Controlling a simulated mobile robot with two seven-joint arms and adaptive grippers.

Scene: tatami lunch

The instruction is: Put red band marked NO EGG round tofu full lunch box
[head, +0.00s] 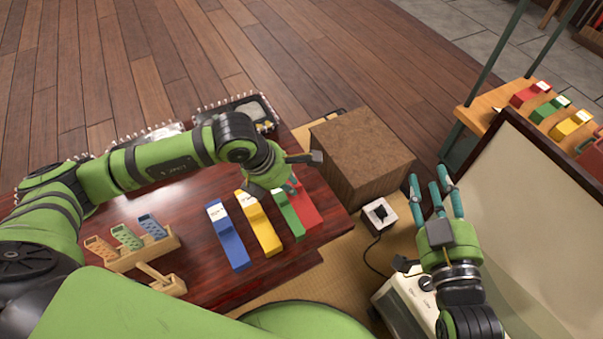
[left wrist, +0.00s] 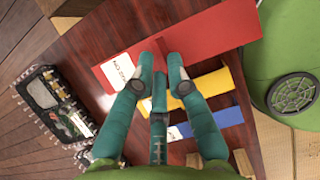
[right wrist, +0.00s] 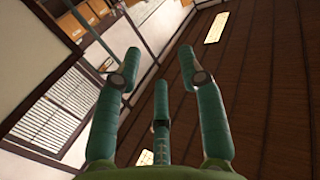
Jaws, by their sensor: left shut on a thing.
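The red band (head: 305,207) is at the right end of a row of bands on the dark red table. It fills the upper middle of the left wrist view (left wrist: 205,45), with a white label (left wrist: 122,72) whose text I cannot read clearly. My left gripper (head: 285,180) is shut on the red band near its labelled end. Lunch boxes with dark rims stand at the table's far edge, one at the right (head: 248,112) and another partly behind my arm (head: 155,133). I cannot tell which holds the tofu. My right gripper (head: 434,190) is open and empty.
Green (head: 288,215), yellow (head: 258,225) and blue (head: 226,238) bands lie left of the red one. A wooden rack of small coloured pieces (head: 140,250) is at the left. A brown box (head: 362,155) stands beyond the table's right edge. A dark-framed panel (head: 530,210) is at the right.

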